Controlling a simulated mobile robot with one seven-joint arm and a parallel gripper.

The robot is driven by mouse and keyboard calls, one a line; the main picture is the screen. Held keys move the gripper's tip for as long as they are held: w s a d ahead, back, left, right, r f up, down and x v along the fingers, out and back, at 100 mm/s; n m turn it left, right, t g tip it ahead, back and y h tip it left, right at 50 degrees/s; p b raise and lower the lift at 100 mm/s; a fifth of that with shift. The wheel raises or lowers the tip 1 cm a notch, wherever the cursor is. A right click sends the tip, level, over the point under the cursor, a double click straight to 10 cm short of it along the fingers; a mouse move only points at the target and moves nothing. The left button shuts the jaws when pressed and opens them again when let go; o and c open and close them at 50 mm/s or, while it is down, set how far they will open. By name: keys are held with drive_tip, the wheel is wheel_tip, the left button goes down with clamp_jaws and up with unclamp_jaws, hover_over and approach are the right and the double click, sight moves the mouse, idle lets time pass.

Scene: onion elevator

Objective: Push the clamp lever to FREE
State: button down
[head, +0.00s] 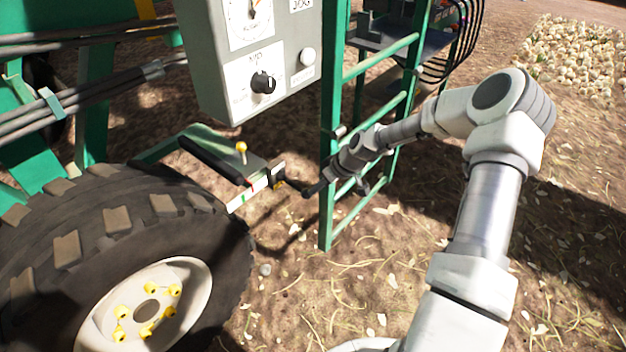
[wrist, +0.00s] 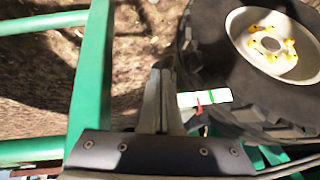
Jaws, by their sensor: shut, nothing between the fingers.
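A black bar (head: 212,160) lies on a green bracket beside the tyre, with a small red pointer at its near end. A yellow ball knob (head: 241,147) stands on a short stem by it. A dark part with a yellow end (head: 279,184) sits at the bracket's right end. I cannot tell which is the clamp lever; no FREE label is legible.
A green ladder-like frame (head: 327,130) stands close to my wrist. A large tyre (head: 200,225) with a cream hub is at lower left. A grey control box (head: 225,85) with a dial and black knob hangs above. Open soil lies below the gripper.

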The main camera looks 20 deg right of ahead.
drive_tip(key=shift+f+b, duration=1)
drive_tip(key=shift+f, duration=1.8)
drive_tip(key=shift+r, duration=0.15)
